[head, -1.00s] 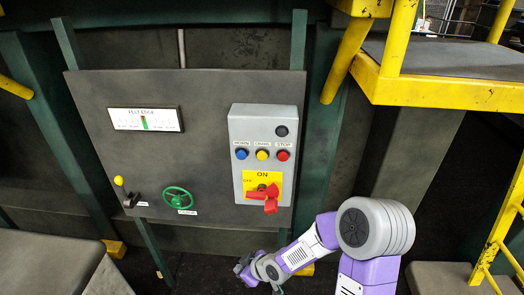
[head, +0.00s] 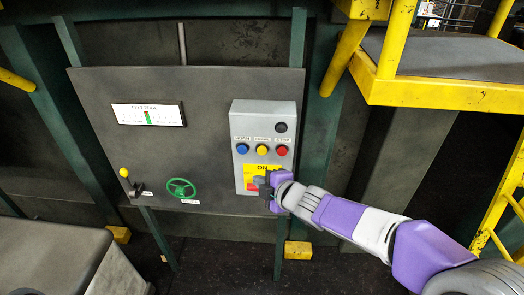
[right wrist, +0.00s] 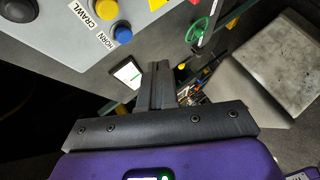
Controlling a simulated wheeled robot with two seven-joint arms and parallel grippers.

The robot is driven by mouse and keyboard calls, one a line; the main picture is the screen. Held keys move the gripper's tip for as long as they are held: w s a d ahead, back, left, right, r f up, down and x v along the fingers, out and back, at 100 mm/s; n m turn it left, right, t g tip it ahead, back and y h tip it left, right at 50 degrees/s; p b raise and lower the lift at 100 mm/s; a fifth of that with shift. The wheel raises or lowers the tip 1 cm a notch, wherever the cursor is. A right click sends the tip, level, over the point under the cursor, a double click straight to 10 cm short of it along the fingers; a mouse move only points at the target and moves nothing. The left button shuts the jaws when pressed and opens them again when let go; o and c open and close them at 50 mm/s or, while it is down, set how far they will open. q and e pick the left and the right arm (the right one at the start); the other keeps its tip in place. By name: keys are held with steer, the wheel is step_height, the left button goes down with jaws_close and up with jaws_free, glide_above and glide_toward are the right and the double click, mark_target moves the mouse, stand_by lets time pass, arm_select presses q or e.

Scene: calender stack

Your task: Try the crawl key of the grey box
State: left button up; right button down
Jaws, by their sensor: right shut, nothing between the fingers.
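The grey box (head: 237,122) is fixed to the right side of the dark panel. Its yellow crawl key (head: 262,149) sits between a blue key (head: 242,148) and a red one (head: 282,150). In the right wrist view the yellow crawl key (right wrist: 80,8), labelled CRAWL, is at the top left, beside the blue HORN key (right wrist: 122,34). My right gripper (head: 262,185) is shut and empty, in front of the box's lower part, below the keys. Its fingers (right wrist: 162,68) show together in the wrist view. It mostly hides the red switch on the yellow ON plate (head: 247,170). My left gripper is out of view.
A dark round lamp (head: 281,127) is at the box's top. The panel (head: 205,85) also bears a gauge (head: 148,115), a green handwheel (head: 181,189) and a yellow-knobbed lever (head: 124,173). A yellow-edged platform (head: 440,93) stands at the right.

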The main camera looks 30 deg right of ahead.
mark_target(262, 150)
steer(key=shift+w, duration=0.1)
steer(key=w+d+p, duration=0.3)
steer(key=w+d, duration=0.1)
steer(key=w, duration=0.3)
steer(key=shift+w+d, duration=0.15)
steer(key=shift+d, duration=0.1)
stand_by(2.1)
steer(key=shift+w+d+p, duration=0.25)
steer(key=shift+w+p, duration=0.05)
steer(key=shift+w, duration=0.1)
steer(key=shift+w+d+p, duration=0.3)
steer(key=shift+w+p, duration=0.05)
steer(key=shift+w, duration=0.05)
stand_by(0.9)
steer(key=shift+s+a, duration=0.1)
steer(key=shift+s+a+b, duration=0.45)
steer(key=shift+s+b, duration=0.1)
steer(key=shift+s, duration=0.15)
